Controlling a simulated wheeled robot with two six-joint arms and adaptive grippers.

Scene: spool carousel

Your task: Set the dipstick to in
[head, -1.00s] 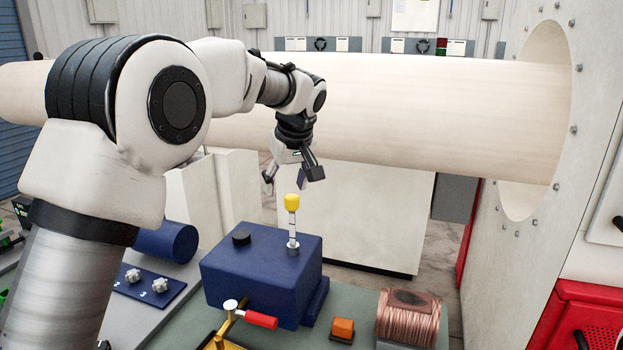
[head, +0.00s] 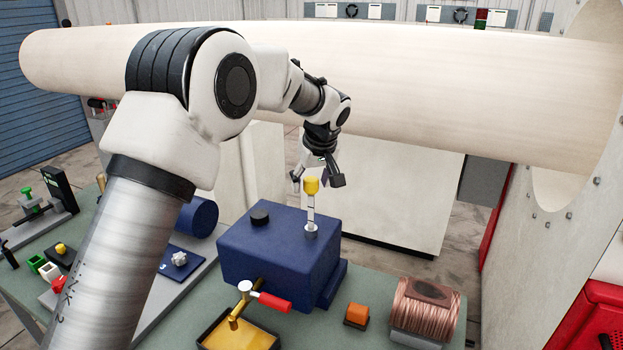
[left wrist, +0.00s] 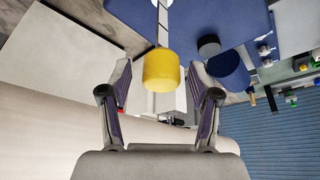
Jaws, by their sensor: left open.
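The dipstick has a yellow cap (head: 312,185) on a pale marked rod (head: 311,210). It stands upright, raised out of a collar on top of the blue box (head: 262,250). My left gripper (head: 318,182) is open and points down just above and behind the cap. In the left wrist view the yellow cap (left wrist: 161,70) lies between and beyond the two open fingers (left wrist: 160,85), and no finger visibly touches it. The rod (left wrist: 161,25) runs from the cap to the blue box (left wrist: 215,22). My right gripper is not in view.
A black cap (head: 260,216) sits on the blue box. A red-handled valve (head: 274,302) over a yellow tray (head: 212,340), an orange block (head: 357,314) and a copper coil (head: 425,302) stand in front. A large pale cylinder (head: 440,90) spans behind my gripper.

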